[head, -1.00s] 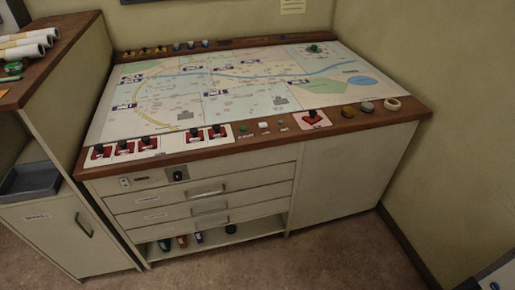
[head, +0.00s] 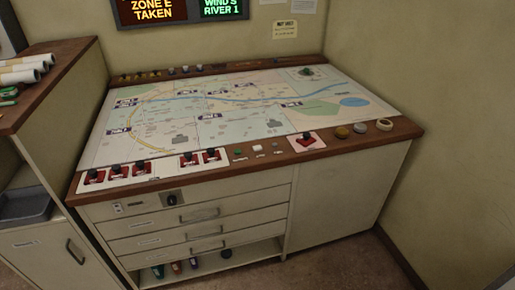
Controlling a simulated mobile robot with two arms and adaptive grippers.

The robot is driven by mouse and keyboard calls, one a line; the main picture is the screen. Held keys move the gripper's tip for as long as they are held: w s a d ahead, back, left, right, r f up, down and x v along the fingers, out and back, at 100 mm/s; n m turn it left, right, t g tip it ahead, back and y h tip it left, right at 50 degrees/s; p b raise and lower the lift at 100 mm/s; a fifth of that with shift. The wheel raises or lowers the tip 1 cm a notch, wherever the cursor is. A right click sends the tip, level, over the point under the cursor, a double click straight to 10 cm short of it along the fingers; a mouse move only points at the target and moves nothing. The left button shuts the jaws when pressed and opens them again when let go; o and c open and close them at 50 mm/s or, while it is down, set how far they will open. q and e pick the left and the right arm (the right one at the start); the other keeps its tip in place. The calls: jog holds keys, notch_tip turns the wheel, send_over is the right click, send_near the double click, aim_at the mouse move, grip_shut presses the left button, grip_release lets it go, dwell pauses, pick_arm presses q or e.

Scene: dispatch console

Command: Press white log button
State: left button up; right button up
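Neither of my grippers shows in the head view.
Red switches with black knobs (head: 115,171) line the ledge to the left, with another red switch (head: 307,139) to the right. Round knobs (head: 341,132) and a tape roll (head: 384,125) lie farther right. A map (head: 220,110) covers the top. A side cabinet (head: 60,110) stands left.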

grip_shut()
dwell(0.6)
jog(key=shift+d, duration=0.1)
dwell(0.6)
